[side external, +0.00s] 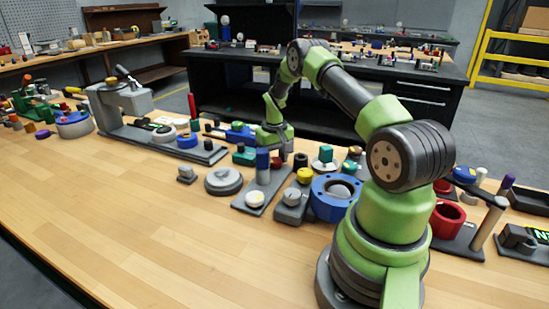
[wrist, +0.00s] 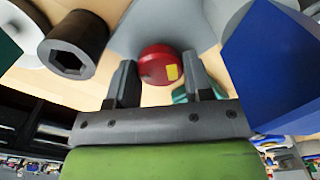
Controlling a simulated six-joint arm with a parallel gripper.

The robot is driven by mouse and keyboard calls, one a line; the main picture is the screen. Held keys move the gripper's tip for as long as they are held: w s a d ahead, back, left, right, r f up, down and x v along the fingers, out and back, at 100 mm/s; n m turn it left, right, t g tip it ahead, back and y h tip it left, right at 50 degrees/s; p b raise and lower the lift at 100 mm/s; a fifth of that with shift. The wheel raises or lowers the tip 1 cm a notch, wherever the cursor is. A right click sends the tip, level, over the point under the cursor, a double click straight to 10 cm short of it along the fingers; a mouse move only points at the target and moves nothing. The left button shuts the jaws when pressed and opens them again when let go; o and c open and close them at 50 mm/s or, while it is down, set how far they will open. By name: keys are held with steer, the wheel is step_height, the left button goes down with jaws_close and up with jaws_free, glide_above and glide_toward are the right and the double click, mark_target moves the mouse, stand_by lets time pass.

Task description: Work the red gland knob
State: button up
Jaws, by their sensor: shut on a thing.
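A pale grey surface lies behind the knob. In the side external view my gripper (side external: 281,154) points down at the back of a grey base plate (side external: 273,205), behind a blue post (side external: 262,163). The red knob cannot be made out there.
The blue post stands close on the right in the wrist view (wrist: 272,65). A dark hex-socketed cylinder (wrist: 74,45) is at the left. A blue flanged ring (side external: 335,205) and a grey round disc (side external: 223,182) sit nearby. The front of the bench (side external: 150,220) is clear.

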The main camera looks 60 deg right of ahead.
mark_target(275, 160)
steer(key=m, duration=0.4)
steer(key=shift+m, duration=2.2)
steer(key=o, duration=0.9)
step_height(275, 160, up, 10)
